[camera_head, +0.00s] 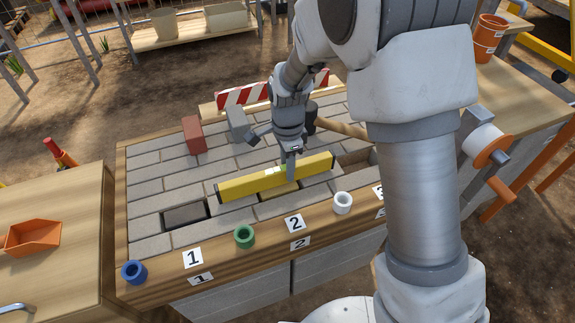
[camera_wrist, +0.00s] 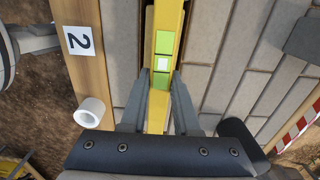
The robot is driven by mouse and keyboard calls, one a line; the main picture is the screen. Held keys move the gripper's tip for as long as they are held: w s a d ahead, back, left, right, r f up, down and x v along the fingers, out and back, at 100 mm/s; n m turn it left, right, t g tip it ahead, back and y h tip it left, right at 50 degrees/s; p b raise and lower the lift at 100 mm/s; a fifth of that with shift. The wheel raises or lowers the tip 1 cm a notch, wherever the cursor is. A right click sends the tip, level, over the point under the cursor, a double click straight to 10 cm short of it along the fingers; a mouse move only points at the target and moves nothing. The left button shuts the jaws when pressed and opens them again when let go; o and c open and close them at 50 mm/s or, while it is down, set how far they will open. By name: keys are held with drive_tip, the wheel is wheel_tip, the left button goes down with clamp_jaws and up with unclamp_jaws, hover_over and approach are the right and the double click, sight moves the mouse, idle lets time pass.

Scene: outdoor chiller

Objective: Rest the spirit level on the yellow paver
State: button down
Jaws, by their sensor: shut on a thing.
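The spirit level (camera_head: 240,187) is a long yellow bar with green windows, lying lengthwise across the grey paved bench. My gripper (camera_head: 290,172) is shut on it near its middle; in the wrist view the two fingers (camera_wrist: 160,95) stand on either side of the level (camera_wrist: 160,70). A yellowish-tan patch (camera_head: 278,209), likely the yellow paver, shows below the level near the label 2 and is mostly hidden by it. I cannot tell whether the level touches it or hangs just above.
Dark recesses lie left (camera_head: 186,216) and right (camera_head: 352,159) in the paving. A red brick (camera_head: 194,134), a grey block (camera_head: 237,123) and a mallet (camera_head: 325,122) stand behind. Blue (camera_head: 134,272), green (camera_head: 244,236) and white (camera_head: 343,203) rings line the front rim.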

drive_tip(key=shift+f, duration=0.55)
drive_tip(key=shift+c, duration=2)
unclamp_jaws()
wheel_tip(320, 180, up, 8)
drive_tip(key=p, duration=0.6)
drive_tip(key=shift+r, duration=0.1)
